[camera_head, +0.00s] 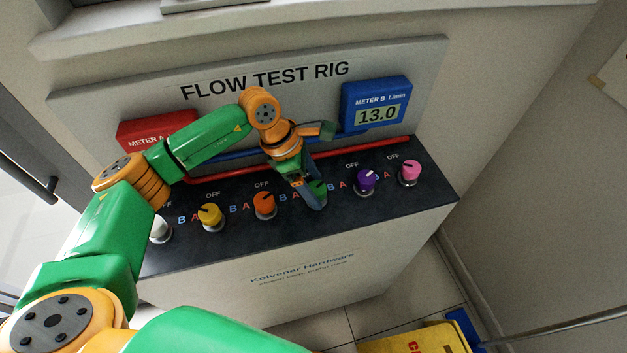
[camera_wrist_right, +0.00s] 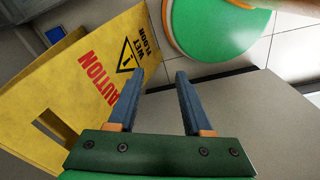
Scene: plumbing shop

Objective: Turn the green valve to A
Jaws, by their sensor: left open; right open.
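The green valve (camera_head: 318,188) is on the dark top of the flow test rig, between the orange and purple valves. My left gripper (camera_head: 314,198) is at the green valve, with its open fingers pointing down around or beside it. The fingers hide part of the valve, so its pointer and contact cannot be made out. Blue B and red A letters mark the sides of the valves. My right gripper (camera_wrist_right: 157,104) is open and empty in the right wrist view, away from the valves.
White, yellow (camera_head: 210,215), orange (camera_head: 264,204), purple (camera_head: 366,181) and pink (camera_head: 410,171) valves stand in the same row. Blue meter B (camera_head: 376,104) reads 13.0. Red meter A (camera_head: 150,134) is partly hidden by my left arm. A yellow caution sign (camera_wrist_right: 100,70) stands near my right gripper.

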